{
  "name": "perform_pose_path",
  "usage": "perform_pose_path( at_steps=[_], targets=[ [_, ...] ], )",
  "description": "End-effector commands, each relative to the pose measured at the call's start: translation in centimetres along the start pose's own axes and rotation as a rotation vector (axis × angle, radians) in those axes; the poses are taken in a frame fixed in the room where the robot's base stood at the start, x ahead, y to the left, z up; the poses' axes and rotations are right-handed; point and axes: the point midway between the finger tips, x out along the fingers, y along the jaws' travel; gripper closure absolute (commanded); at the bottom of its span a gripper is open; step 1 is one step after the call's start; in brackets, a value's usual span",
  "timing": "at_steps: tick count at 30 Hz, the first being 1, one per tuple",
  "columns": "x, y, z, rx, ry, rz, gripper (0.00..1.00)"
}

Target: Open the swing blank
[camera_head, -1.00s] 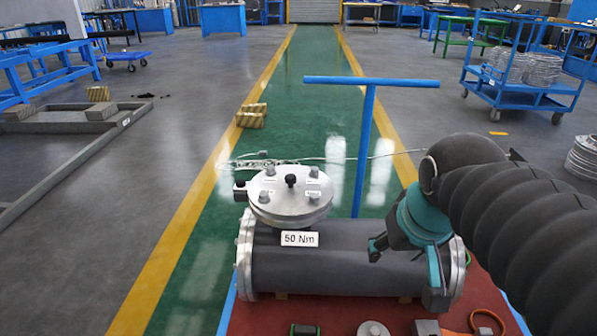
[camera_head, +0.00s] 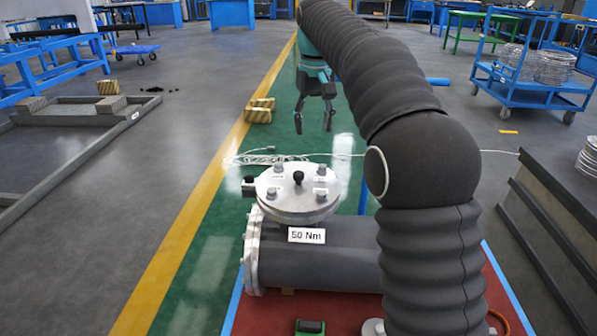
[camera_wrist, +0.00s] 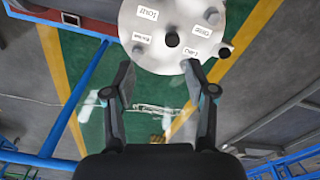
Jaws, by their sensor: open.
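The swing blank is a round metal disc (camera_head: 298,192) with several bolts and a black knob (camera_head: 298,177) in its middle. It lies flat on top of a grey flanged shell (camera_head: 340,256) marked "50 Nm". My gripper (camera_head: 314,130) is open and empty, pointing down, above and beyond the disc in the head view. In the wrist view the disc (camera_wrist: 172,22) shows at the top with its labels upside down. There the open fingers (camera_wrist: 158,72) stand either side of its lower edge, with nothing between them but floor further off.
The shell stands on a red-topped surface (camera_head: 262,315) with a green tool (camera_head: 310,327) near the front. A blue T-shaped post is mostly hidden behind my arm. A dark stepped block (camera_head: 560,220) is at right.

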Motion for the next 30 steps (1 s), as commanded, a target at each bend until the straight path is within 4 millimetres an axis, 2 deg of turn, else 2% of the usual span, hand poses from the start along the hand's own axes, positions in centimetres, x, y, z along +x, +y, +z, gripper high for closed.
perform_pose_path(
  at_steps=[1,3,9,14,17,30],
  targets=[
    [0.7,-0.6,-1.2,-0.012,-0.015,-0.001,0.44],
    [1.3,-1.2,-2.2,-0.024,-0.031,-0.002,0.44],
    [2.4,-2.2,-3.8,-0.043,-0.058,-0.004,0.44],
    [3.5,-2.4,-3.9,-0.046,-0.063,-0.004,0.44],
    [4.9,-2.4,-3.8,-0.046,-0.064,-0.004,0.44],
    [12.8,-2.4,-3.3,-0.046,-0.064,-0.004,0.44]
  ],
)
